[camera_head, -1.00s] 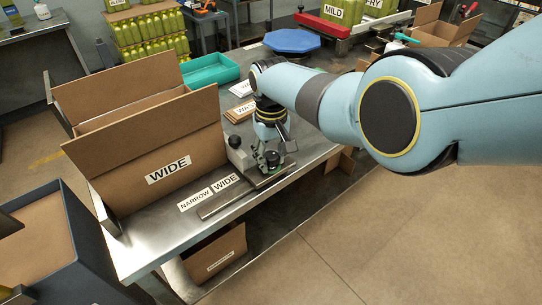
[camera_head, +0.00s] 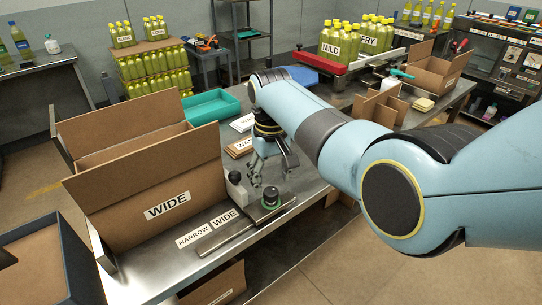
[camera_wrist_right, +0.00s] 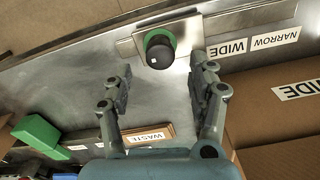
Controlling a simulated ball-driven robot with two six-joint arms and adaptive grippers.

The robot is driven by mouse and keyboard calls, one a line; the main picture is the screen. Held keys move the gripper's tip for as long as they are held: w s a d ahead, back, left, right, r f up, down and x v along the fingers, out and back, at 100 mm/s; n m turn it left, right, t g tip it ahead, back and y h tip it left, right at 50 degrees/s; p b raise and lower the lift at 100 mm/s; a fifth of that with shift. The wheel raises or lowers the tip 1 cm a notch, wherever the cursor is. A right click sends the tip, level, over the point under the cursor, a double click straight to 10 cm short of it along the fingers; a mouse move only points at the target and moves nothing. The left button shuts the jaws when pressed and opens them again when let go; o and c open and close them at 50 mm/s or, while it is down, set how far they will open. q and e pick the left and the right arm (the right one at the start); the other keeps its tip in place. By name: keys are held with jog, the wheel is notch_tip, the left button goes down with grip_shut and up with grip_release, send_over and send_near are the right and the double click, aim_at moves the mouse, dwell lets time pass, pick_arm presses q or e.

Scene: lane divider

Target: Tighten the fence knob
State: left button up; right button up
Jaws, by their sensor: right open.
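The fence knob (camera_head: 270,196) is dark with a green ring and sits on a metal plate of the fence (camera_head: 240,228), at the front of the steel bench. It also shows in the right wrist view (camera_wrist_right: 159,52). NARROW (camera_head: 194,236) and WIDE (camera_head: 224,217) labels lie beside the fence bar. My right gripper (camera_head: 271,169) is open and empty, above and behind the knob in the head view. In the right wrist view its spread fingers (camera_wrist_right: 161,72) lie on either side below the knob, apart from it. My left gripper is not in view.
A large open carton (camera_head: 150,170) marked WIDE stands left of the fence. Label cards (camera_head: 240,147) and a teal tray (camera_head: 210,107) lie farther back. Cartons and bottles stand at the back right.

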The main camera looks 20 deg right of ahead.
aim_at(271, 190)
notch_tip(271, 190, up, 7)
jog(key=shift+f, duration=0.15)
dwell(0.6)
